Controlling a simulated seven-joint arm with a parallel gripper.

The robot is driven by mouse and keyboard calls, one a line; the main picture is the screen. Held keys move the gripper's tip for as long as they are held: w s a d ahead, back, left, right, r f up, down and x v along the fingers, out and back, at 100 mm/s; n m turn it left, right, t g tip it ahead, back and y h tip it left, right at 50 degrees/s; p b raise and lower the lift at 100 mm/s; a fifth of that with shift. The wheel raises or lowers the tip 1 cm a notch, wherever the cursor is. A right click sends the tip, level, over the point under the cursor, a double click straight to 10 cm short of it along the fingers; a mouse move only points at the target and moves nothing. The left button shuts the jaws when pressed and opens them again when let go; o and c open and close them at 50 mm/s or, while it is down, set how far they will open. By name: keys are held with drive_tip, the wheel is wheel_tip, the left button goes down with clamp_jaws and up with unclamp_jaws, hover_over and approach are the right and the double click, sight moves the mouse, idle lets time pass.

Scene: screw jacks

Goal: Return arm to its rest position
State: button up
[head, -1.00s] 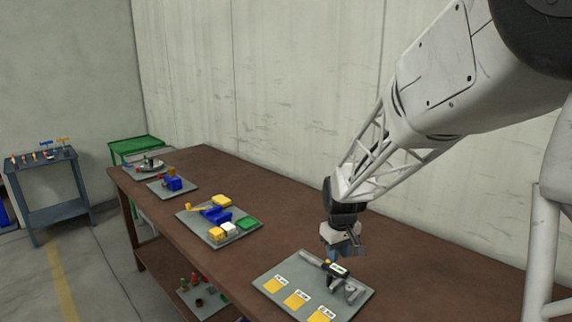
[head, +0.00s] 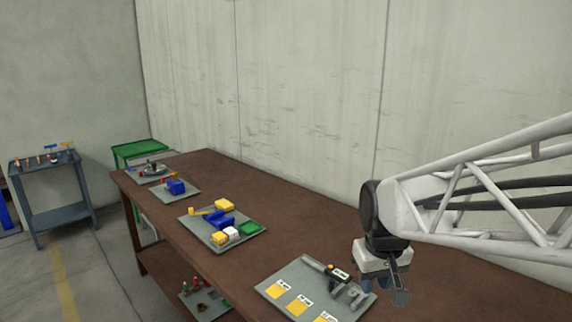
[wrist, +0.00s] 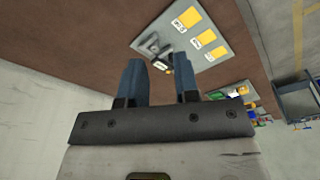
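My gripper (head: 384,285) hangs at the right of the head view, above the brown table and just right of the nearest grey tray. In the wrist view its two blue fingers (wrist: 157,82) stand apart with nothing between them. The arm reaches in from the right edge of the head view. The nearest tray (head: 270,293) carries yellow labelled squares (head: 298,305) and a dark and grey device (head: 337,275). The tray also shows beyond the fingers in the wrist view (wrist: 222,14). No object is held.
The brown table (head: 290,205) runs along the wall. A middle tray (head: 195,222) holds blue, yellow, white and green parts, with smaller trays farther back. A blue-grey cart (head: 62,213) stands at the left, and a green one (head: 140,147) behind the table. The space above the table is free.

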drive_tip(key=s+d+r+m+t, duration=0.1)
drive_tip(key=s+m, duration=0.1)
drive_tip(key=s, duration=1.2)
